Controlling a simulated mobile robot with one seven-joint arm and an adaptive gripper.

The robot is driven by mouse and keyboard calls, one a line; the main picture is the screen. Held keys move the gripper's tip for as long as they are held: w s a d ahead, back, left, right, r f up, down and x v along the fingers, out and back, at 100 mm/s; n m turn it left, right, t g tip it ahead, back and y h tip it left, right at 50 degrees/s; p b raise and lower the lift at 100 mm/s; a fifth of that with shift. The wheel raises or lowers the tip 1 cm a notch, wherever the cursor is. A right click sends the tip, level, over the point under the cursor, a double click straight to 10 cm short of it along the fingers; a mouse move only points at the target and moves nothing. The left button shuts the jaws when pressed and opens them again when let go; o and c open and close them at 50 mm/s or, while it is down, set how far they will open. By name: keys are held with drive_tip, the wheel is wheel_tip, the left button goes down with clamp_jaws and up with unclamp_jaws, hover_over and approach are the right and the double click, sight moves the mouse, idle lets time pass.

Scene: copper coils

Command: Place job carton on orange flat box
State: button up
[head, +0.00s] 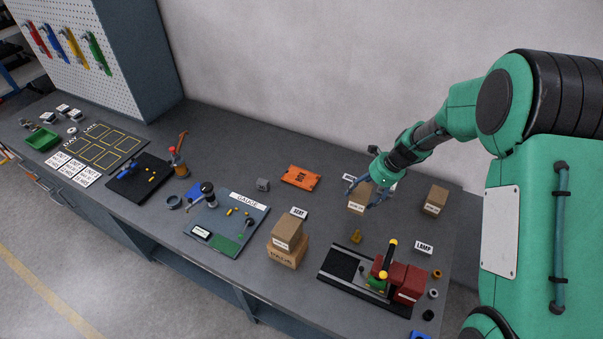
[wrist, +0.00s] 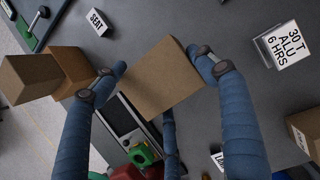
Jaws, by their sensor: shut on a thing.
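My gripper (head: 364,190) is shut on a brown carton (head: 358,203) with a white label too small to read, at the right of the bench. In the wrist view the carton (wrist: 160,82) sits between my blue fingers, its plain brown top facing the camera. The carton appears to be near or just above the bench top; I cannot tell whether it touches. The orange flat box (head: 300,178) lies flat on the bench to the left of my gripper, with dark lettering on top and nothing on it. It is not in the wrist view.
Two stacked cartons (head: 288,234) stand left front, and another carton (head: 435,200) stands right. A black fixture with red blocks (head: 408,283) is in front. A grey part (head: 263,184) sits left of the orange box. Bench between gripper and orange box is mostly clear.

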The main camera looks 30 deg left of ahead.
drive_tip(key=s+a+f+p, duration=0.2)
drive_tip(key=s+a+p, duration=0.4)
drive_tip(key=a, duration=0.7)
drive_tip(key=shift+s, duration=0.65)
drive_tip(key=shift+w+a, duration=0.1)
drive_tip(key=shift+a, duration=0.05)
drive_tip(key=p, duration=0.2)
hover_over(311, 187)
drive_tip(key=shift+w+f, duration=0.1)
drive_tip(key=shift+f, duration=0.6)
drive_tip(key=shift+f+p, duration=0.3)
drive_tip(key=shift+f, duration=1.45)
drive_tip(key=shift+f, duration=0.1)
